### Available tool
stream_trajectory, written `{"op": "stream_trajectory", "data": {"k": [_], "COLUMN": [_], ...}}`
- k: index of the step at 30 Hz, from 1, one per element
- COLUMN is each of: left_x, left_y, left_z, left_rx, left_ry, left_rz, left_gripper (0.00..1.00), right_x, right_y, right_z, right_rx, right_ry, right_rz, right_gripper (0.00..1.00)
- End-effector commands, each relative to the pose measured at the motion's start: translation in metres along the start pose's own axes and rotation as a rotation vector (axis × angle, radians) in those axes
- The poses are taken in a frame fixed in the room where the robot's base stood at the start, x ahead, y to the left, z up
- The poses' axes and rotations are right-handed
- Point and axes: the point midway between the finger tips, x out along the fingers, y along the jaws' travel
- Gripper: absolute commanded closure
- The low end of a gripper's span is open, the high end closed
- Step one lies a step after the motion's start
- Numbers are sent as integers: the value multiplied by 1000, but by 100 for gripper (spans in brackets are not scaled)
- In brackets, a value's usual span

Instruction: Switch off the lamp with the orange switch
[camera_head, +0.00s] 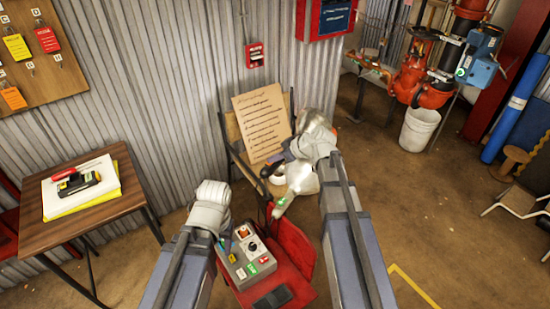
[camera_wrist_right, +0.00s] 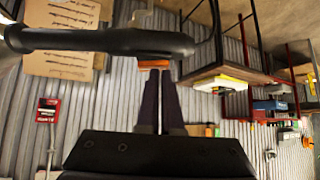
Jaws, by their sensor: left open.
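The lamp (camera_wrist_right: 100,41) crosses the top of the right wrist view as a black handle, with a pale end at the far left. Its orange switch (camera_wrist_right: 154,63) is on the side facing my right gripper (camera_wrist_right: 160,75). The two dark fingers of that gripper are close together, with nothing visible between them, and their tips are at or just short of the switch; contact cannot be told. In the head view my right gripper (camera_head: 272,168) is by the chair, and the lamp there is mostly hidden. My left gripper (camera_head: 223,245) is open beside a grey control box, its fingers partly hidden.
The grey control box (camera_head: 250,262) with buttons and a knob stands on a red surface (camera_head: 295,245). A chair holding a written board (camera_head: 262,125) is against the corrugated wall. A wooden table (camera_head: 75,225) is at left. Pipework (camera_head: 425,70) and a white bucket (camera_head: 418,130) are at right.

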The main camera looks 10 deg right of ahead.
Motion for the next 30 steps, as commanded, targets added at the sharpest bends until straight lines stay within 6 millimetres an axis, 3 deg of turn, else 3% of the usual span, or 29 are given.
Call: {"op": "stream_trajectory", "data": {"k": [15,24,30], "left_x": [2,0,-11], "left_y": [0,0,-1], "left_z": [0,0,1], "left_rx": [0,0,0], "left_ry": [0,0,0], "left_rz": [0,0,0], "left_gripper": [50,50,50], "right_x": [1,0,-6], "right_y": [18,18,15], "right_z": [4,3,-7], "right_rx": [-3,-4,-3], "right_ry": [-15,-14,-11], "right_rz": [3,4,2], "right_gripper": [100,100,100]}}
